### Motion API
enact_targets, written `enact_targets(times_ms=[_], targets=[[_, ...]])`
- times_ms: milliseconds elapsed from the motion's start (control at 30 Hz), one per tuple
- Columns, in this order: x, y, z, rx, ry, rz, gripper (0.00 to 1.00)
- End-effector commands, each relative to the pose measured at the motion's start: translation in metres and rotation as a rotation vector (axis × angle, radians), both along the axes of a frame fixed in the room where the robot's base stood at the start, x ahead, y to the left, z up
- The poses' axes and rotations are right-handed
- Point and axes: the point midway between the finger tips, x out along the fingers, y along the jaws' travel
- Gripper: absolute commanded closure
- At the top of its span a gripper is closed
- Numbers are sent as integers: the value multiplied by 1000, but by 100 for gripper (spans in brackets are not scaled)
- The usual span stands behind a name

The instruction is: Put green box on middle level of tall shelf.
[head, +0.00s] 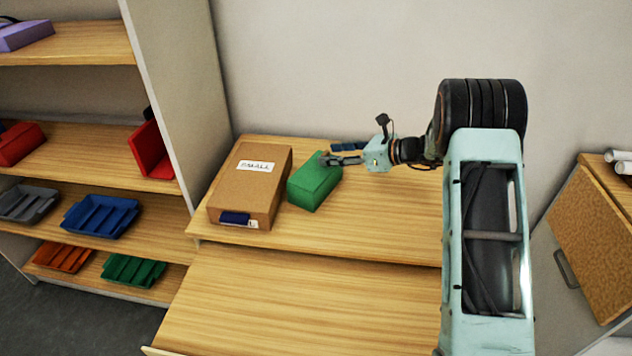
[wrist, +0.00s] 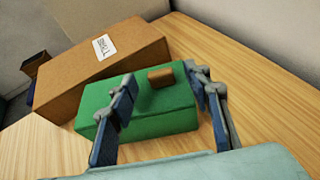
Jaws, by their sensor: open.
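The green box (head: 314,183) sits on the upper wooden table, just right of a brown cardboard box. In the wrist view the green box (wrist: 152,108) has a small brown piece on its top. My gripper (head: 338,155) is at the right side of the green box, with its fingers reaching over it. In the wrist view my gripper (wrist: 160,95) is open, its two blue-padded fingers apart with the green box between and beyond them. The tall shelf (head: 80,120) stands at the left, with several wooden levels.
The cardboard box (head: 240,190) marked "SMALL" stands beside the green box. The shelf levels hold a purple box (head: 25,35), red bins (head: 152,150) and several coloured trays (head: 100,215). A cabinet (head: 590,240) stands at the right. The lower table surface (head: 300,300) is clear.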

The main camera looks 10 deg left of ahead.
Motion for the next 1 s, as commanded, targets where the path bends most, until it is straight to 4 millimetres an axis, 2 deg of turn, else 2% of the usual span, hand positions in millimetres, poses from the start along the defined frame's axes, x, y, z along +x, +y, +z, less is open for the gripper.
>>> enact_targets(times_ms=[100,367,800,1000], targets=[[4,11,-5,-1,1,1,55],[6,13,-6,0,0,-1,55],[6,13,-6,-1,0,-1,100],[6,13,-6,0,0,-1,100]])
